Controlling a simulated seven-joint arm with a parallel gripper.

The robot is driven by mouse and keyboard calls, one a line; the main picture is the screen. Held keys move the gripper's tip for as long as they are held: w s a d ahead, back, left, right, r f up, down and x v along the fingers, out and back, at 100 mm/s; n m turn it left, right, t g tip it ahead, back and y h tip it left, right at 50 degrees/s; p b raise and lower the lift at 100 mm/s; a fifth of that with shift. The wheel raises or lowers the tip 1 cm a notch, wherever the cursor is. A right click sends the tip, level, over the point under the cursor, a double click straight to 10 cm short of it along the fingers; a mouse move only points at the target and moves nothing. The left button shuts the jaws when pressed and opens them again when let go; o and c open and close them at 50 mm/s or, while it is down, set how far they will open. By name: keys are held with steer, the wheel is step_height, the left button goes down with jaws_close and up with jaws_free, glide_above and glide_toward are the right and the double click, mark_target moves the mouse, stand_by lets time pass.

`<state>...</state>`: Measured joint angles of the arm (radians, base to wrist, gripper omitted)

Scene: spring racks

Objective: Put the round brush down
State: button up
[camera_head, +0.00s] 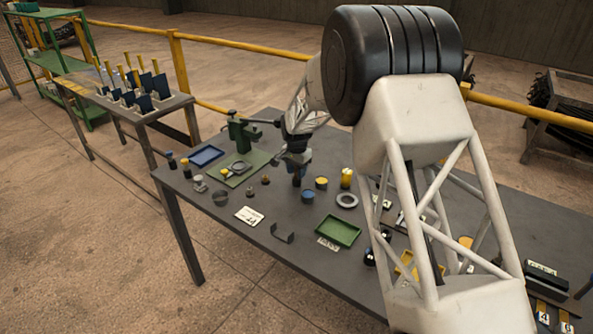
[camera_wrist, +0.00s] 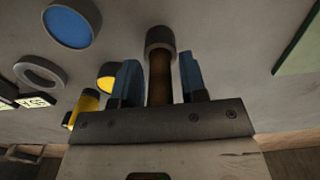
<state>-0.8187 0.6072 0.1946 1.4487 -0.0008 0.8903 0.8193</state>
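The round brush (camera_wrist: 160,78) shows in the wrist view as a brown shaft with a wider grey round end, pointing away from the palm. In the head view my gripper (camera_head: 298,168) points down over the middle of the grey table (camera_head: 265,225), with a dark piece below the fingers. Whether the brush's lower end touches the table cannot be told.
A grey ring (camera_head: 347,200), a yellow cylinder (camera_head: 346,178), a blue-topped round pot (camera_head: 307,196) and a yellow-topped one (camera_head: 321,183) stand close to my gripper. A green tray (camera_head: 338,231) lies nearer the front. A green stand (camera_head: 240,132) is to the left. Bare table lies front-left of my gripper.

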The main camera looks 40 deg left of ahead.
steer(key=shift+o, duration=0.5)
steer(key=shift+r, duration=0.1)
step_height(320, 180, up, 12)
steer(key=shift+r, duration=0.1)
stand_by(0.4)
stand_by(0.6)
